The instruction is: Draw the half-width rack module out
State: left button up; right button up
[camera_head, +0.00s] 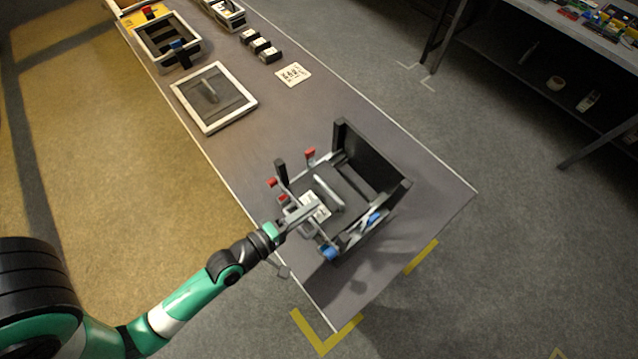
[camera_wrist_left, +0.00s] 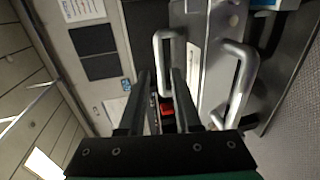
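A black open rack (camera_head: 370,160) stands near the front end of the table, with grey module fronts, red clips (camera_head: 310,153) and blue clips (camera_head: 328,252). A dark module with a pale bar handle (camera_head: 328,192) and a white label sits inside it; which one is the half-width module is hard to tell. My left gripper (camera_head: 314,207) reaches in at the rack's near side. In the left wrist view its two dark fingers (camera_wrist_left: 160,72) stand apart, with a pale bar handle (camera_wrist_left: 158,60) showing in the gap; contact cannot be told. A second handle (camera_wrist_left: 238,75) is to the right.
A flat framed panel (camera_head: 213,97), a printed card (camera_head: 293,75), small black blocks (camera_head: 261,46) and a bin (camera_head: 167,41) lie farther back on the table. Bare tabletop (camera_head: 440,195) shows right of the rack. A shelf unit (camera_head: 560,75) stands at upper right.

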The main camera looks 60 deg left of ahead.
aim_at(340, 193)
pick_arm(q)
jog(key=x, duration=1.1)
jog(key=shift+w+b, duration=0.1)
jog(key=shift+b, duration=0.25)
grip_shut()
dwell(0.8)
